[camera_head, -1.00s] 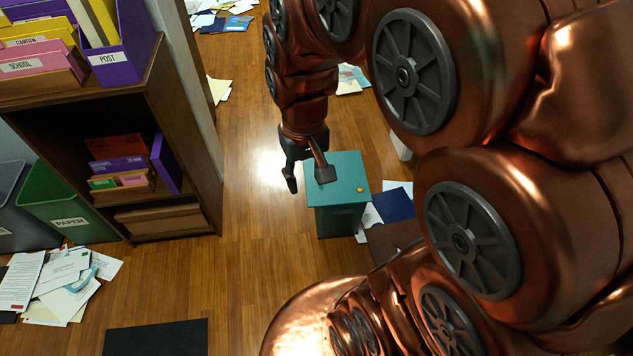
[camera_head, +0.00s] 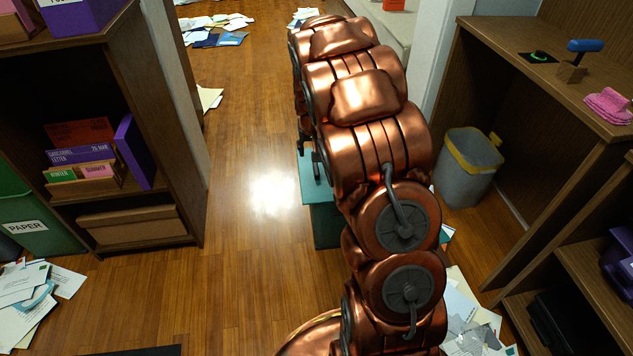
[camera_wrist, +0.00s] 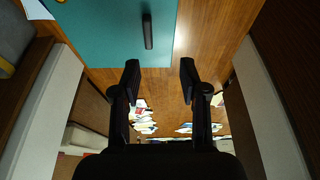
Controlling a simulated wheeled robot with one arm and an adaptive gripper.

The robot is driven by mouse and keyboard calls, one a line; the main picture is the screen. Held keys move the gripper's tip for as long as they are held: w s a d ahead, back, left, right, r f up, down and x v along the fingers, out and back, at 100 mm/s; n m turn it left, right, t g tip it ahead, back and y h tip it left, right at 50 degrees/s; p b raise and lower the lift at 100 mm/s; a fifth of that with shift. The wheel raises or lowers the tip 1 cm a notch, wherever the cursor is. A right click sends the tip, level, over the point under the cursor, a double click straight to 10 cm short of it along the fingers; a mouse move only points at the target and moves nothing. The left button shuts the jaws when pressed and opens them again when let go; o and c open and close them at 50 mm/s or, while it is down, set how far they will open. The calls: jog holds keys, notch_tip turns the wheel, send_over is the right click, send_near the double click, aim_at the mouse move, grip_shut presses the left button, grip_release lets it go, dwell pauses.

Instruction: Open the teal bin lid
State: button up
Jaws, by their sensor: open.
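The teal bin (camera_head: 321,222) stands on the wood floor in the head view, its right part hidden behind my arm. Its flat lid (camera_head: 312,186) looks shut. In the wrist view the teal lid (camera_wrist: 105,35) fills the upper left, with a dark bar-shaped handle (camera_wrist: 148,31) near its right side. My gripper (camera_wrist: 160,80) is open and empty in the wrist view, its two dark fingers apart. The fingertips lie past the lid's edge, apart from the handle in the picture. In the head view my gripper (camera_head: 309,150) is mostly hidden by the arm, at the bin's far side.
A brown shelf (camera_head: 120,130) stands left, with a green paper bin (camera_head: 38,220) beside it. A grey bin with yellow rim (camera_head: 468,170) and a wooden desk (camera_head: 540,75) are at right. Papers (camera_head: 475,325) litter the floor. Floor left of the teal bin is clear.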

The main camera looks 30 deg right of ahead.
jog(key=b, duration=0.3)
send_near(316, 168)
notch_tip(316, 168, down, 2)
jog(key=shift+f+t, duration=0.1)
jog(key=shift+t, duration=0.3)
jog(key=b+x, duration=0.2)
jog(key=x, duration=0.4)
jog(key=shift+d+f+b, duration=0.15)
jog(key=shift+d+b, duration=0.05)
jog(key=shift+b, duration=0.15)
jog(key=shift+w+d+f, duration=0.1)
jog(key=shift+w+f, duration=0.2)
jog(key=shift+f, duration=0.15)
grip_shut()
